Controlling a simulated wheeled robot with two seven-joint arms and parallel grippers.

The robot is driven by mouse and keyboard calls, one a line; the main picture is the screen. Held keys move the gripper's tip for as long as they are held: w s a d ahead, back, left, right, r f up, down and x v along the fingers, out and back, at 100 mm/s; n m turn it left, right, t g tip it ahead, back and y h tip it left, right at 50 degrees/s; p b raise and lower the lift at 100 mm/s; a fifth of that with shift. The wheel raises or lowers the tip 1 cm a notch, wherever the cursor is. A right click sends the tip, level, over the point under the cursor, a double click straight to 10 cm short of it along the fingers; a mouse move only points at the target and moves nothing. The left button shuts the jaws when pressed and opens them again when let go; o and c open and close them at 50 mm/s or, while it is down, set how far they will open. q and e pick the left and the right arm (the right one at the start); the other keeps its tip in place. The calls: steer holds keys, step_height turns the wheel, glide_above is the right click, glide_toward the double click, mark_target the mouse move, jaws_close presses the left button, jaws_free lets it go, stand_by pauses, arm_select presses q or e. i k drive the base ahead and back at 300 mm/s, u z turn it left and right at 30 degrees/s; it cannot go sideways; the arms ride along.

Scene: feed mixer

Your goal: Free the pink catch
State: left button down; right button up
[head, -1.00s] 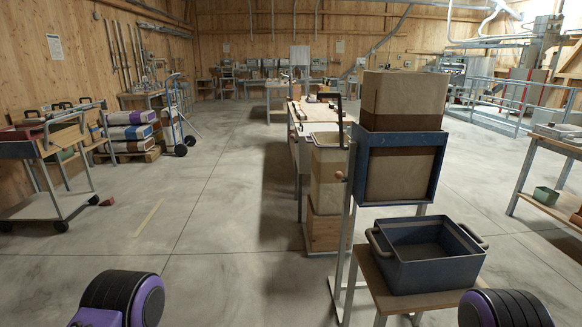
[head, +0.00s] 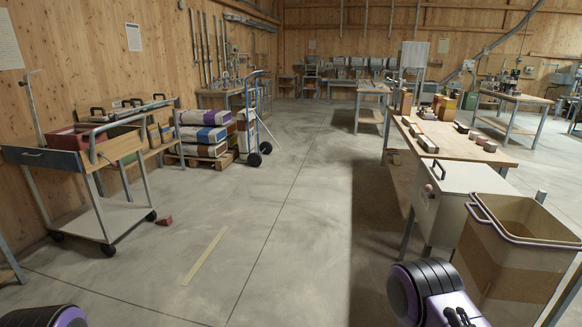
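I cannot make out a pink catch with certainty. A small reddish-pink part (head: 428,190) sits on the front of a pale box (head: 455,184) at the right, below a dark bent handle (head: 437,168); it is too small to tell whether it is a catch. Neither of my grippers shows in the head view; only rounded black and purple parts of my arms show at the bottom edge.
A tan bin (head: 505,255) with a purplish rim stands at the lower right, close to me. A long workbench (head: 465,143) lies behind the pale box. A trolley (head: 112,210) stands at the left, and a hand truck (head: 255,120) farther back.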

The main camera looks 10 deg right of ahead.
mark_target(428, 188)
steer(key=z, duration=0.45)
steer(key=i, duration=1.8)
steer(key=z, duration=1.45)
steer(key=i, duration=0.8)
steer(key=z, duration=0.45)
